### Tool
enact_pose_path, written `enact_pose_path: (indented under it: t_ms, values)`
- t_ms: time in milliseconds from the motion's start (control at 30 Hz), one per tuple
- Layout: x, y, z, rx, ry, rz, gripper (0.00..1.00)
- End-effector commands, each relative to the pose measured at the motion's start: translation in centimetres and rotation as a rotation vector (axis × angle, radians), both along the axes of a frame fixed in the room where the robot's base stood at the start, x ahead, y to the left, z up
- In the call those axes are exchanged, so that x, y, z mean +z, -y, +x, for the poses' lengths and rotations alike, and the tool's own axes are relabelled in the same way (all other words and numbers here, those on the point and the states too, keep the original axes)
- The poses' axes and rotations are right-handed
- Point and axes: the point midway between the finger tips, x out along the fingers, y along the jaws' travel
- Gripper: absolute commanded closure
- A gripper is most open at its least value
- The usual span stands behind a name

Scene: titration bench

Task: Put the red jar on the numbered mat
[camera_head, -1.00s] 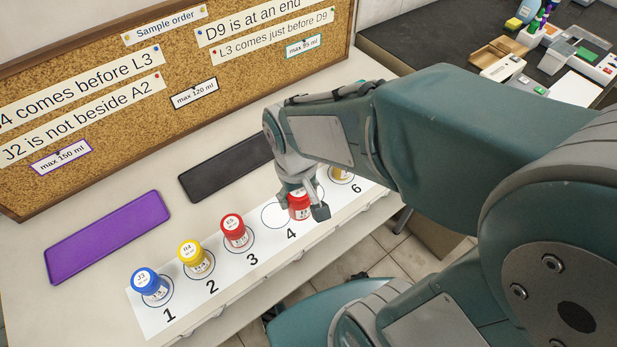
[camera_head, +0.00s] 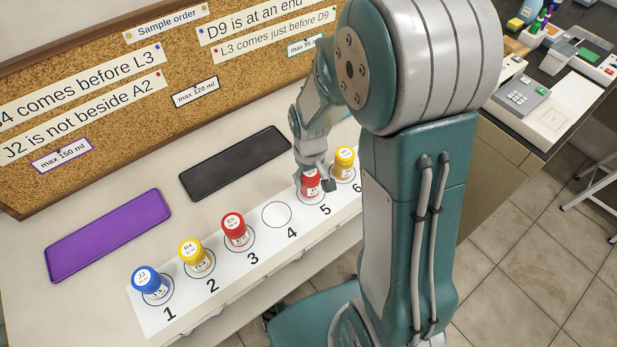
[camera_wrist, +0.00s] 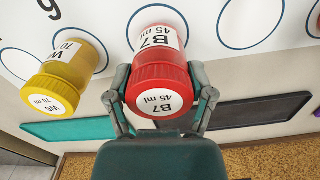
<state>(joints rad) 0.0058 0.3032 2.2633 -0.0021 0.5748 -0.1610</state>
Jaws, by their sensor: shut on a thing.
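The red jar labelled B7 (camera_head: 310,183) is held in my gripper (camera_head: 318,180) over circle 5 of the numbered mat (camera_head: 258,268), a white strip with numbered circles. The jar also shows in the wrist view (camera_wrist: 160,77), upright between the two fingers of my gripper (camera_wrist: 161,92). Its base appears to sit inside the circle; whether it touches the mat is hard to tell. Another red jar, E5 (camera_head: 235,229), stands on circle 3. Circle 4 (camera_head: 277,215) is empty.
A yellow jar (camera_head: 345,161) stands on circle 6, close beside the held jar. A yellow jar (camera_head: 195,255) and a blue jar (camera_head: 149,284) stand on circles 2 and 1. Empty purple (camera_head: 108,235) and black (camera_head: 235,163) trays lie behind, before a corkboard (camera_head: 190,62).

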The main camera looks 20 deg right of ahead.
Motion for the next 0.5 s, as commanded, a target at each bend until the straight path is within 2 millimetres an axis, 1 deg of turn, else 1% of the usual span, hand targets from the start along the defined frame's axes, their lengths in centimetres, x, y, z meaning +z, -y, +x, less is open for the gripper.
enact_pose_path:
  t_ms: [33,100,433,467,500]
  values:
    - [-0.66,0.06,-0.01,-0.001,-0.002,0.001,0.79]
    - [-1.02,-0.01,0.01,-0.001,0.0,0.0,0.79]
    - [-1.27,-0.32,0.01,0.0,0.001,-0.003,0.79]
    - [-1.27,-0.3,0.02,0.0,0.001,-0.003,0.22]
    - [-1.26,-0.27,0.02,-0.001,0.001,-0.003,0.04]
